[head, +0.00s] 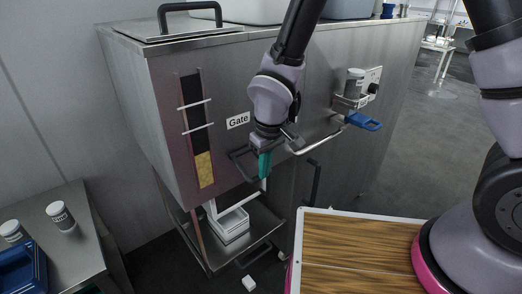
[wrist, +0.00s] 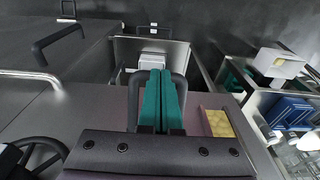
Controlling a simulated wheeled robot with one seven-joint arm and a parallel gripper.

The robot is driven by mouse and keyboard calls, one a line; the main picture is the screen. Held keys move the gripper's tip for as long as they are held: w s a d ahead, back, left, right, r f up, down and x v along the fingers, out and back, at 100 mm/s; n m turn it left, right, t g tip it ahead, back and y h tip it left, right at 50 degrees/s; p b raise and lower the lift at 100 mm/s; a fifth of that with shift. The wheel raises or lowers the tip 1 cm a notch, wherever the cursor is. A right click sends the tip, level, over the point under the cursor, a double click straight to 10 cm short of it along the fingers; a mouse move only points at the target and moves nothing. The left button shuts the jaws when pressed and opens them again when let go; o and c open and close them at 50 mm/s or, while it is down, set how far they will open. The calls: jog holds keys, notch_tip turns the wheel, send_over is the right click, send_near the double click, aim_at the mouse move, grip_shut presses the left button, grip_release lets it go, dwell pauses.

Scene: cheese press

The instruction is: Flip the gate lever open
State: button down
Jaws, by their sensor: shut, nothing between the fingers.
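The gate lever, a dark U-shaped handle (head: 238,155), is on the front of the steel press below the white "Gate" label (head: 237,121). My gripper (head: 264,172) is shut, with its teal fingers pointing down at the lever and hiding part of it. In the wrist view the shut fingers (wrist: 164,102) overlap the dark lever loop (wrist: 134,102), whose two sides show left and right of them. I cannot tell whether the fingers touch it.
A white tray (head: 230,228) sits on the shelf below the gate. A silver bar handle (head: 318,146) and a blue-handled part (head: 362,121) are to the right. A wooden-topped surface (head: 350,250) is in front. A side table with small jars (head: 61,216) stands left.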

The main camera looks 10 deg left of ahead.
dwell(0.3)
jog(key=s+d+r, duration=0.3)
jog(key=d+r, duration=0.1)
jog(key=r, duration=0.8)
jog(key=shift+s, duration=0.2)
